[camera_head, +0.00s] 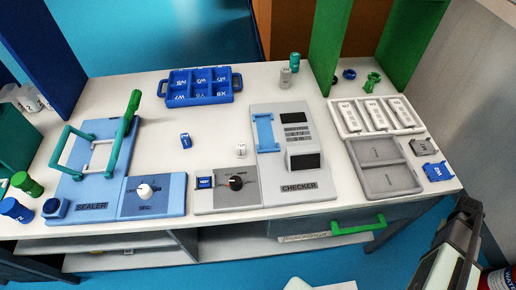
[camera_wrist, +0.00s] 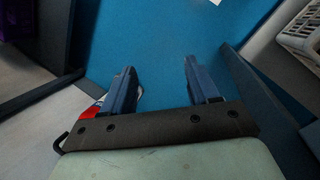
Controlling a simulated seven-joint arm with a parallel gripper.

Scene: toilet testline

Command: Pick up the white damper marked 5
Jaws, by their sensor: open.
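A small white block (camera_head: 240,150) with a dark mark stands on the white table between the sealer and the checker; its mark is too small to read. Several long white pieces with dark marks, one of them here (camera_head: 377,115), lie in the white tray (camera_head: 337,129) at the right; I cannot tell which thing is the damper marked 5. My gripper (camera_wrist: 158,77) is open and empty in the wrist view, over blue floor and away from the tabletop. Part of my arm shows at the lower right of the head view. No damper shows between the fingers.
The checker (camera_head: 299,188) and sealer (camera_head: 86,208) stand on the table. A grey tray (camera_head: 390,183) is at the right. A green-handled drawer (camera_head: 358,229) is below. The table's middle is mostly clear.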

